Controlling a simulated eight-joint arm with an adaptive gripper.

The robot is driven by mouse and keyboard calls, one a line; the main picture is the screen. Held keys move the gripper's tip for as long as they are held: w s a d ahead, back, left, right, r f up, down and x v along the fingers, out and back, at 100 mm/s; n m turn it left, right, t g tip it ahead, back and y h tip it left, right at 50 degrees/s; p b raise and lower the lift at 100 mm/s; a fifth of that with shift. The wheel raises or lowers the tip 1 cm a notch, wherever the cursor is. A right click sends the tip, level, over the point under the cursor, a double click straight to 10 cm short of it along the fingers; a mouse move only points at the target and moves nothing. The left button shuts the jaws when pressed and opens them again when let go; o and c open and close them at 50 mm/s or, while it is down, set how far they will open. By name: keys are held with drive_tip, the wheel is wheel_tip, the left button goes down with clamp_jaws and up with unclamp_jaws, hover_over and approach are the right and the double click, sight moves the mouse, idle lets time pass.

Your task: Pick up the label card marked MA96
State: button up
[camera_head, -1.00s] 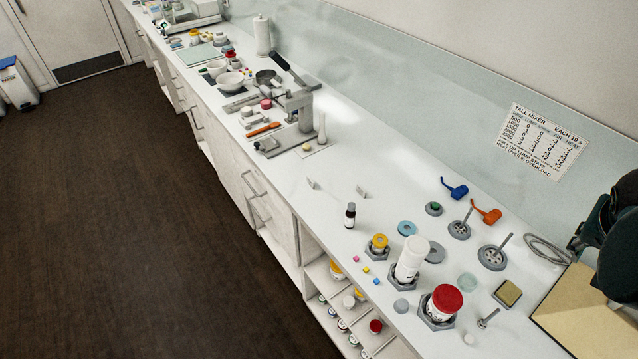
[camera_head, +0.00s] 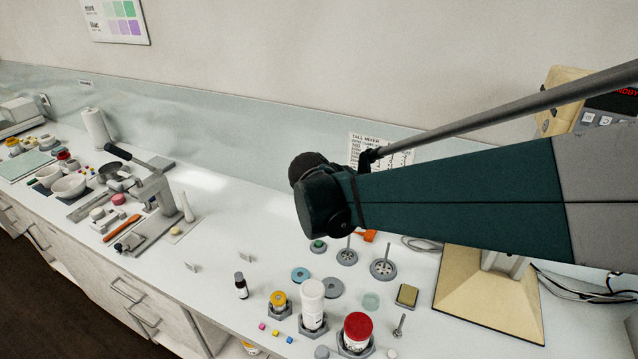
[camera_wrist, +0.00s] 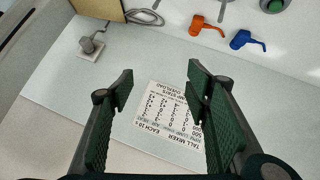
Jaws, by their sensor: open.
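Two small pale label cards stand on the white counter in the head view, one at the left (camera_head: 191,267) and one to its right (camera_head: 245,257), behind the small dark bottle. Their print is too small to read, so I cannot tell which is marked MA96. My gripper (camera_wrist: 158,85) shows in the wrist view, open, with nothing between its two dark ribbed fingers. It faces the back wall, with the printed tall mixer sheet (camera_wrist: 166,115) beyond the fingers. Neither card shows in the wrist view. In the head view my arm hides part of the counter and wall.
The dark bottle (camera_head: 241,287), a yellow-topped jar (camera_head: 279,299), a white bottle (camera_head: 312,302) and a red-lidded jar (camera_head: 357,330) stand near the cards. A lever press (camera_head: 155,195) stands to the left. Clear counter lies between press and cards.

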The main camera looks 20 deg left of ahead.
drive_tip(key=s+a+f+t, duration=0.1)
drive_tip(key=a+f, duration=0.2)
drive_tip(key=a, duration=0.6)
drive_tip(key=s+a+f+t, duration=0.1)
drive_tip(key=s+a+f, duration=0.1)
drive_tip(key=a, duration=0.7)
drive_tip(key=m+t+y, duration=0.1)
drive_tip(key=t+y, duration=0.2)
drive_tip(key=t, duration=0.4)
approach(189, 265)
drive_tip(key=shift+s+r+b, duration=0.15)
drive_tip(key=shift+s+b, duration=0.15)
drive_tip(key=shift+s, duration=0.5)
drive_tip(key=shift+w, duration=3.45)
